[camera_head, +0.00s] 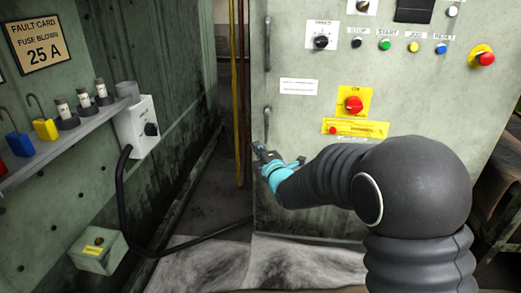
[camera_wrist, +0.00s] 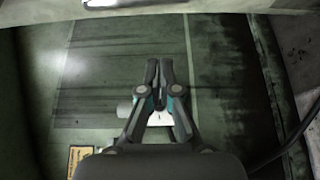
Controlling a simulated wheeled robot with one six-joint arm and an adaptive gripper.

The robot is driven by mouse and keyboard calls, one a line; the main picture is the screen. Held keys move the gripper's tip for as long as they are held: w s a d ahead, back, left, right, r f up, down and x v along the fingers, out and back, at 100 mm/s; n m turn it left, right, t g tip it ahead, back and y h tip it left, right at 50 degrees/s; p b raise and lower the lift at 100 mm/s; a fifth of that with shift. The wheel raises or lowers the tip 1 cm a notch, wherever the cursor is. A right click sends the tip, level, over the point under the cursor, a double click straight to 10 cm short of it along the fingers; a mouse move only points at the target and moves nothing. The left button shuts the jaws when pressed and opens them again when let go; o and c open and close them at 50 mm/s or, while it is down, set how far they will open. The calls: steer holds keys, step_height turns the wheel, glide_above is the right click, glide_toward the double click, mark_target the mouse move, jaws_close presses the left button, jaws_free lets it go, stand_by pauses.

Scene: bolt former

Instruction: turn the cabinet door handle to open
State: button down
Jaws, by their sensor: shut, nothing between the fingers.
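The grey-green cabinet (camera_head: 300,190) stands right of centre in the head view. A long vertical dark handle (camera_head: 267,45) is on its left front edge, with a shorter dark vertical piece (camera_head: 267,118) below it. I cannot tell which one is the door handle. A red rotary switch (camera_head: 353,104) on a yellow plate is on the front. My gripper (camera_head: 259,147) is at the cabinet's left edge, just below the shorter piece; contact cannot be made out. In the wrist view my gripper (camera_wrist: 159,68) is shut and empty, its fingertips close together.
On the left wall are a white switch box (camera_head: 137,125), a shelf (camera_head: 75,135) with padlocks and fuses, and a fault card (camera_head: 38,42). A black cable (camera_head: 125,205) loops to the floor. A gap with yellow and red pipes lies left of the cabinet.

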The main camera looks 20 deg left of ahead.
mark_target(267, 126)
steer(key=shift+w+a, duration=0.2)
steer(key=shift+w, duration=0.85)
steer(key=shift+w+a, duration=0.25)
steer(key=shift+w, duration=0.85)
steer(key=shift+w+a, duration=0.2)
steer(key=shift+w, duration=0.85)
